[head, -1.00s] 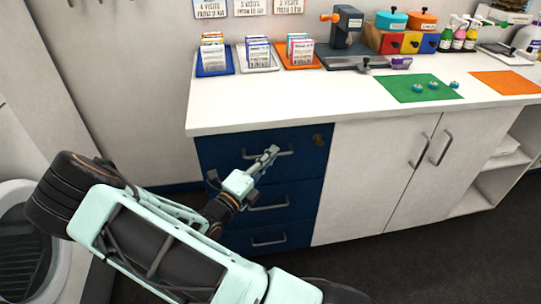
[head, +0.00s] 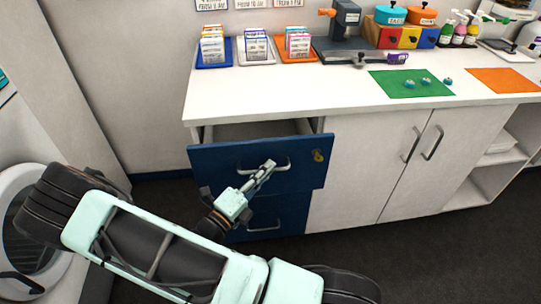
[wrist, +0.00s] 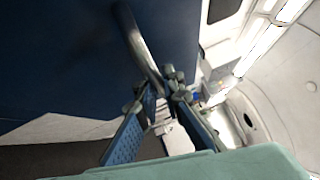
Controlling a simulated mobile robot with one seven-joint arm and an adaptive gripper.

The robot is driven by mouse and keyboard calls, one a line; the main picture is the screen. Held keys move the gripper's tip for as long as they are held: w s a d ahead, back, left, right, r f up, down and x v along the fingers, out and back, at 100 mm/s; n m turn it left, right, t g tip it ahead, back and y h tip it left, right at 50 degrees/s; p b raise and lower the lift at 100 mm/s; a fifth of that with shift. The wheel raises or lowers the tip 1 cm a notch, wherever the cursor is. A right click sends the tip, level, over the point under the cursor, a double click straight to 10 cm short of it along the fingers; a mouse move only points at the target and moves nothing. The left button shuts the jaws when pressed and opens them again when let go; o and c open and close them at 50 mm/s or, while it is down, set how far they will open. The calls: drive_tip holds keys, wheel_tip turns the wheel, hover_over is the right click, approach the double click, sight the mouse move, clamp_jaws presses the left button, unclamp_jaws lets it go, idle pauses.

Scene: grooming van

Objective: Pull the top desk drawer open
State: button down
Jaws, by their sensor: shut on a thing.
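The blue top desk drawer (head: 215,163) stands partly out from the desk in the head view, with its grey inside showing behind the front. Its silver bar handle (head: 280,168) is on the drawer front and also crosses the upper middle of the wrist view (wrist: 141,42). My gripper (head: 268,168) is at the handle, with its fingertips (wrist: 164,92) shut on the bar. A brass lock (head: 318,156) is at the right of the drawer front.
Another blue drawer (head: 285,212) is below, closed. White cupboard doors (head: 375,165) stand to the right. The white desktop (head: 300,95) holds card trays, a green mat (head: 400,89) and an orange mat (head: 505,81). A round-doored white machine (head: 15,190) is at the left. Dark floor lies in front.

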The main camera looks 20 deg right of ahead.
drive_tip(key=s+a+p, duration=0.1)
drive_tip(key=s+a, duration=0.2)
drive_tip(key=s, duration=0.7)
drive_tip(key=s+a+p, duration=0.2)
drive_tip(key=s+a, duration=0.1)
drive_tip(key=s, duration=0.8)
drive_tip(key=shift+s, duration=0.15)
drive_tip(key=shift+a, duration=0.1)
drive_tip(key=c, duration=2.1)
unclamp_jaws()
drive_tip(key=shift+r, duration=0.1)
